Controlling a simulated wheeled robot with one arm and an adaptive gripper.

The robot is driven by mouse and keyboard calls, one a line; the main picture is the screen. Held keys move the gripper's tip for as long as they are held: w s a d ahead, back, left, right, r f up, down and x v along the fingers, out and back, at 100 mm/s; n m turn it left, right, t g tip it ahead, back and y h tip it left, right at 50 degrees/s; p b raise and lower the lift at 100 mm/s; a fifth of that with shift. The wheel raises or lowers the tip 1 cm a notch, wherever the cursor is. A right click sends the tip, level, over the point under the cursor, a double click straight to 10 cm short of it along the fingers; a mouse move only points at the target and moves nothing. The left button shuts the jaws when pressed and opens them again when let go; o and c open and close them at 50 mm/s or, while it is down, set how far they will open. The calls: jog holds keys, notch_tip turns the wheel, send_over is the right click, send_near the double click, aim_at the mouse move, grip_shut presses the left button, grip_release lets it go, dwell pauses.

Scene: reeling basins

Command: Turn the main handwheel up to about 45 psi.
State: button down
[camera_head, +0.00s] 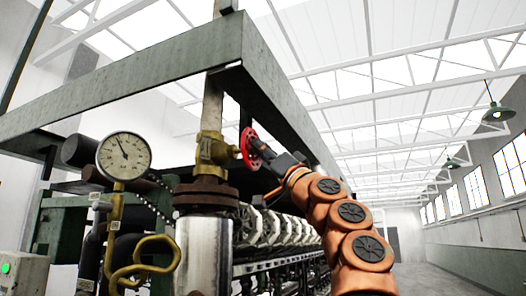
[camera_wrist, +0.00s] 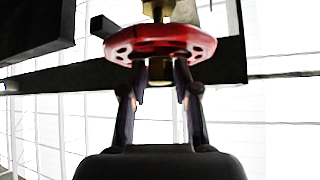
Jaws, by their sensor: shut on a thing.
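The red main handwheel (camera_head: 246,148) sits on a brass valve (camera_head: 212,148) on the vertical pipe in the head view. In the wrist view the red handwheel (camera_wrist: 160,40) is seen nearly edge-on, with holes in its rim. My gripper (camera_wrist: 162,78) is shut on the handwheel, its two fingers reaching to its near side around the middle. In the head view my gripper (camera_head: 261,152) meets the wheel from the right. The round white pressure gauge (camera_head: 124,156) faces me; its needle points up and slightly left. Its numbers are too small to read.
A green steel beam (camera_head: 150,75) runs close above the valve. A yellow bent pipe handle (camera_head: 145,258) is at lower left. A row of white wheel-like parts (camera_head: 275,225) stands behind the chrome cylinder (camera_head: 203,258). The hall to the right is open.

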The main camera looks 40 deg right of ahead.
jog(key=shift+r+y, duration=0.15)
jog(key=shift+y, duration=0.15)
jog(key=shift+n+y+p, duration=0.45)
jog(key=shift+n+y, duration=0.45)
jog(key=shift+n, duration=0.1)
jog(key=shift+w+d+n+g+y+p, duration=0.1)
jog(key=shift+n+g+y+p, duration=0.65)
jog(key=shift+n+y, duration=0.6)
jog(key=shift+d+n+g+y+p, duration=0.1)
jog(key=shift+n+g+y+p, duration=0.35)
jog(key=shift+n+y+p, duration=0.9)
jog(key=shift+w+d+n+g+y+p, duration=0.1)
jog(key=shift+n+g+y+p, duration=0.4)
jog(key=shift+n+y, duration=0.9)
jog(key=shift+f+n+g+y+p, duration=0.1)
jog(key=shift+n+g+y+p, duration=0.15)
jog(key=shift+n+g+y, duration=1)
jog(key=shift+f+n+g+y+p, duration=0.1)
jog(key=shift+n+g+y+p, duration=0.2)
jog(key=shift+n+g, duration=1)
jog(key=shift+r+n+g+y, duration=0.1)
jog(key=shift+n+g+y, duration=0.45)
jog(key=shift+n, duration=1.3)
jog(key=c, duration=0.9)
grip_release()
jog(key=shift+s, duration=0.1)
